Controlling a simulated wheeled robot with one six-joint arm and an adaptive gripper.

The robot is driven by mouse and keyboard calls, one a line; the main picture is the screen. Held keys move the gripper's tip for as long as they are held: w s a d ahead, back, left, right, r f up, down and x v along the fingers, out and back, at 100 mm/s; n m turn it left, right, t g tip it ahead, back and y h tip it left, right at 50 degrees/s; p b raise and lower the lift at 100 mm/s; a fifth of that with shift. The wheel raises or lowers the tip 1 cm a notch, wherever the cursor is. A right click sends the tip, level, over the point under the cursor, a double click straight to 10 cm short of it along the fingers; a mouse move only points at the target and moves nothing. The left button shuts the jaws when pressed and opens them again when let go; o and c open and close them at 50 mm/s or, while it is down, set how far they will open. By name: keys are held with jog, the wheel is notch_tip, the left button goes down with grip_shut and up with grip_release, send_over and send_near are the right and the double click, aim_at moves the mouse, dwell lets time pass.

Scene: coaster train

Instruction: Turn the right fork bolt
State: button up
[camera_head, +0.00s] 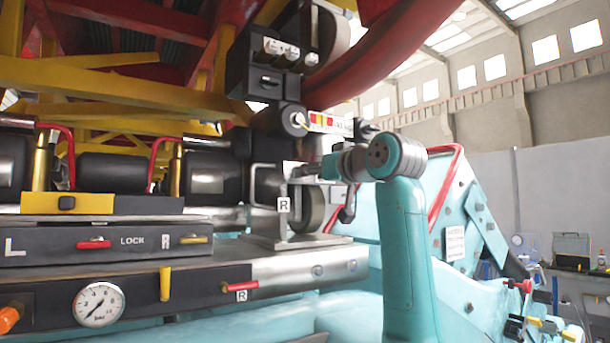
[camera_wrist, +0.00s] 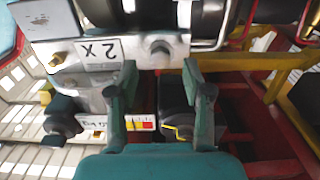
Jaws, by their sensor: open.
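A pale metal plate marked "2 X" (camera_wrist: 110,52) shows upside down in the wrist view. It carries a dark bolt head (camera_wrist: 160,47) and another bolt (camera_wrist: 57,60). I cannot tell for sure which one is the right fork bolt. My gripper (camera_wrist: 160,88) is open, its two teal fingers apart, with the first bolt head beyond the gap between them. No contact shows. In the head view my gripper (camera_head: 303,172) is beside the upright bracket with the "R" tag (camera_head: 283,205), and my wrist hides part of the place behind it.
A colour-striped bar (camera_head: 325,122) and a dark cylinder (camera_head: 284,119) sit just above my gripper. A grey wheel (camera_head: 312,208) stands below it. A red curved rail (camera_head: 385,55) passes overhead.

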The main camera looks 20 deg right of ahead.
jog(key=shift+x, duration=1.85)
grip_shut()
